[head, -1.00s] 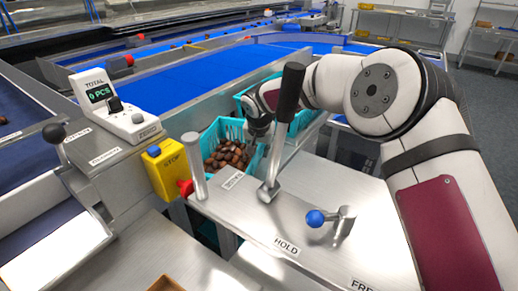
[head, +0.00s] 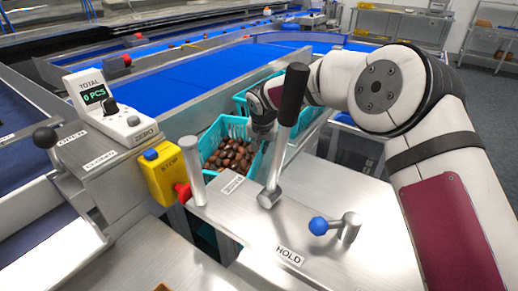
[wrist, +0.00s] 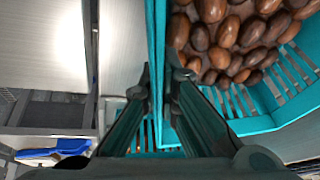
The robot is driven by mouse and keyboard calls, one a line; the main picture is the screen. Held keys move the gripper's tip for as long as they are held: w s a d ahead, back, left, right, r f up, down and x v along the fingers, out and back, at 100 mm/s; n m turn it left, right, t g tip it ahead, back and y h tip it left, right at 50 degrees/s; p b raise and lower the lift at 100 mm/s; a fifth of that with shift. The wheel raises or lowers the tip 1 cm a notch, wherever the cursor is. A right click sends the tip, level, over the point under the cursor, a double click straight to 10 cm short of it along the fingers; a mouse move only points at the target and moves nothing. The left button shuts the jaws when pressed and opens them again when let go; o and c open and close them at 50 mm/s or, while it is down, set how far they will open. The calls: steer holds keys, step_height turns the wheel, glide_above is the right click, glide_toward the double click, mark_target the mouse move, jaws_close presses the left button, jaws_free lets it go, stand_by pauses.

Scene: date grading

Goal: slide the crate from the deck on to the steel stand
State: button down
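The teal slatted crate (head: 208,143), holding brown dates (head: 232,157), sits beyond the steel top with the HOLD label. In the wrist view its wall (wrist: 155,35) runs between my two fingers, with dates (wrist: 230,40) to the right. My gripper (wrist: 160,78) looks shut on this wall, one finger on each side. In the head view my gripper (head: 262,128) is at the crate's right side, partly behind a black-handled lever. Bare steel surfaces (head: 245,215) show in front of the crate; I cannot tell which is the stand or deck.
A yellow stop box (head: 165,175) and a counter reading 0 PCS (head: 103,100) stand at left. Another teal crate (head: 240,100) is behind.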

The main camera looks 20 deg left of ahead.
steer(key=shift+w, duration=0.25)
steer(key=c, duration=1.7)
jaws_free()
steer(key=v, duration=1.2)
steer(key=shift+d, duration=0.1)
steer(key=shift+f, duration=0.1)
